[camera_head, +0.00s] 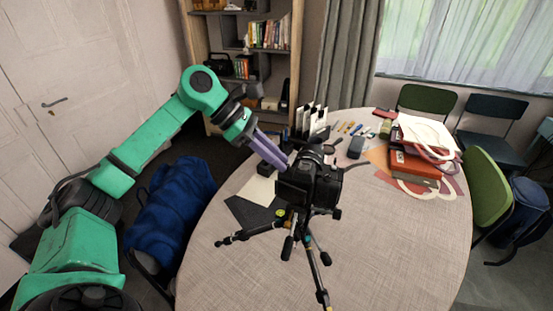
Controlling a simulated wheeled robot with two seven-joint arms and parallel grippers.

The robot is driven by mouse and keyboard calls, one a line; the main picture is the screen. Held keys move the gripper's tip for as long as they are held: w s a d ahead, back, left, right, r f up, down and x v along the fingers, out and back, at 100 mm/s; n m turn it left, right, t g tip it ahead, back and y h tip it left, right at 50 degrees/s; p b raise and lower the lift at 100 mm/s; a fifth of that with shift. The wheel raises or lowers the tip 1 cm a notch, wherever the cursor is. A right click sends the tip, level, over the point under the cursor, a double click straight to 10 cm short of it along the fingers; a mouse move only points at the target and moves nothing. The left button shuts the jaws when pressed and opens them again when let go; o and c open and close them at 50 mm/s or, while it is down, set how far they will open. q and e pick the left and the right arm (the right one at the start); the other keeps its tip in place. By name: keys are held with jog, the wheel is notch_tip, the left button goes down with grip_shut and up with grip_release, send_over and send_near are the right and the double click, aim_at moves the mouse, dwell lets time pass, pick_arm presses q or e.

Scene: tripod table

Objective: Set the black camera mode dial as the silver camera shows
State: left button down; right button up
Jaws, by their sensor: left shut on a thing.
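The black camera (312,188) stands on a small tripod (308,258) on the round table. My left gripper (282,163) reaches in from the upper left with its long purple fingers. Its fingertips are shut at the top left of the black camera, where the mode dial sits. The fingers and the camera body hide the dial, and its setting cannot be read. I cannot make out the silver camera in this view. My right gripper is not in view.
The round table (400,250) is clear at the front right. Books and papers (413,160) lie at the back right, with small items and pens behind the camera. A dark flat sheet (250,214) lies left of the tripod. Chairs (487,190) stand around.

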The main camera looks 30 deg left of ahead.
pick_arm(q)
jog(key=shift+s+d+r+n+t+y+b, duration=0.15)
jog(key=shift+n+t+y+b, duration=0.5)
jog(key=shift+n, duration=0.5)
jog(key=shift+s+d+f+n+t+y+b, duration=0.15)
jog(key=shift+n+t+y+b, duration=0.35)
jog(key=shift+n+t+b, duration=0.5)
jog(key=shift+s+d+r+n+t+y+b, duration=0.15)
jog(key=shift+n+t+y+b, duration=0.4)
jog(key=shift+n, duration=0.8)
jog(key=c, duration=0.8)
grip_release()
jog(key=shift+o, duration=0.2)
jog(key=shift+a, duration=0.15)
jog(key=shift+s+f, duration=0.1)
jog(key=shift+f, duration=0.1)
